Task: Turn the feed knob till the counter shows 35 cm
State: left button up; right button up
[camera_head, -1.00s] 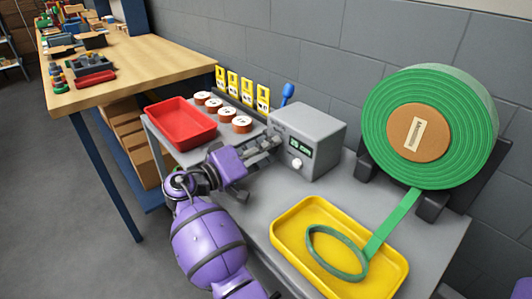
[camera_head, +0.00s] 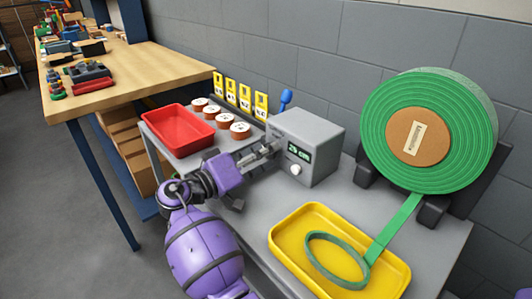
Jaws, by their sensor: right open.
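The grey feed box (camera_head: 318,140) stands on the grey bench top. Its small green-lit counter (camera_head: 299,152) shows a number in the twenties with "cm"; the last digit is too small to be sure of. The white feed knob (camera_head: 295,170) sits on the front face below the counter. My right gripper (camera_head: 268,152) is open, with its fingers just left of the box's front face. The fingers appear apart from the knob. A big roll of green strap (camera_head: 466,102) stands at the right, and its strap runs down into the yellow tray (camera_head: 283,253). My left gripper is out of view.
A red bin (camera_head: 178,142) and several round copper-coloured discs (camera_head: 222,120) lie left of the box. Yellow number cards (camera_head: 246,97) and a blue-handled thing (camera_head: 286,98) stand behind. A wooden table (camera_head: 150,65) is at the left. Bare bench lies between box and tray.

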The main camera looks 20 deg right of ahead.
jog(key=v, duration=1.1)
jog(key=shift+a, duration=0.15)
